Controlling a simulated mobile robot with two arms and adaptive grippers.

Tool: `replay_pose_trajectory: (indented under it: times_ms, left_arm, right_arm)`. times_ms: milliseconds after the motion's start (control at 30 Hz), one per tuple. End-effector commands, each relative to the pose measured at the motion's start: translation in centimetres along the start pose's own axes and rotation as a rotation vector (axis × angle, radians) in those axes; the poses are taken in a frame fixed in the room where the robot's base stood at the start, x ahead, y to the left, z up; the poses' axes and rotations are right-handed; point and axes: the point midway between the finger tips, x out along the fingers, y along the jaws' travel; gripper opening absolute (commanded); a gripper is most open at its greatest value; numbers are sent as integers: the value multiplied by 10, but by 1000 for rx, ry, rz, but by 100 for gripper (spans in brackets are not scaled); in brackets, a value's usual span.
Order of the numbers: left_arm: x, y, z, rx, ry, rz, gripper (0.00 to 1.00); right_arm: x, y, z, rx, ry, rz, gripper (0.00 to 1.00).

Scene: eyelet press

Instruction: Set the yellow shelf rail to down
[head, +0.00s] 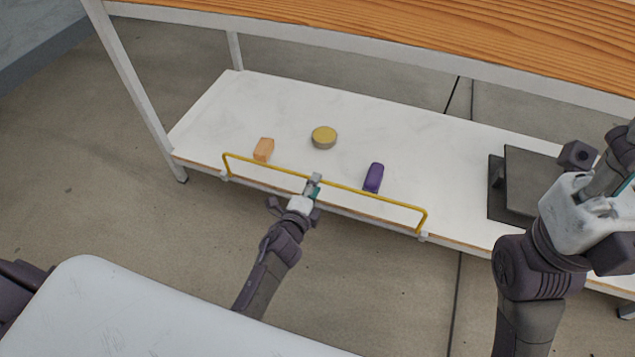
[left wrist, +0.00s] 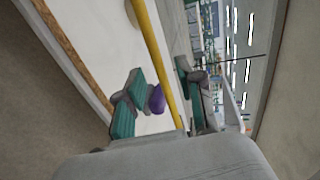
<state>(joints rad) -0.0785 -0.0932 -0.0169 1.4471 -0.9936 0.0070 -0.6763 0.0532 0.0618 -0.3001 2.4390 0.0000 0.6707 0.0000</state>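The yellow shelf rail (head: 376,194) runs along the front edge of the lower white shelf. Its end arms rise from small brackets at the shelf edge, so the bar stands above the edge. My left gripper (head: 314,186) is at the middle of the bar. In the left wrist view the rail (left wrist: 153,50) passes between the two spread fingers of my left gripper (left wrist: 168,93), with gaps showing on both sides. My right gripper (head: 622,180) is at the right edge of the head view, partly cut off, and its fingers do not show clearly.
On the lower shelf (head: 300,105) behind the rail are an orange block (head: 264,149), a yellow-topped round tin (head: 324,137) and a purple object (head: 373,178). The wooden tabletop (head: 430,25) overhangs above.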

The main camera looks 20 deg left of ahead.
Motion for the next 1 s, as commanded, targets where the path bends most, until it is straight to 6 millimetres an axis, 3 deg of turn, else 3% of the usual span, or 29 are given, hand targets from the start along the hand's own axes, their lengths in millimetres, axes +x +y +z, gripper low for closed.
replay_pose_trajectory:
  times_ms: [200, 567, 800, 1000]
  left_arm:
    - [24, 1, 0, 0, 0, 0, 37]
    - [28, 0, 0, -1, -1, 0, 37]
    - [28, 0, 0, -1, -1, 1, 0]
    - [28, 0, 0, -1, -1, 1, 0]
  right_arm:
    - [3, -1, -2, -3, 24, -9, 40]
    - [5, -1, -2, -4, 27, -11, 40]
    - [5, -1, -2, -3, 27, -11, 40]
    - [5, -1, -2, -3, 27, -11, 40]
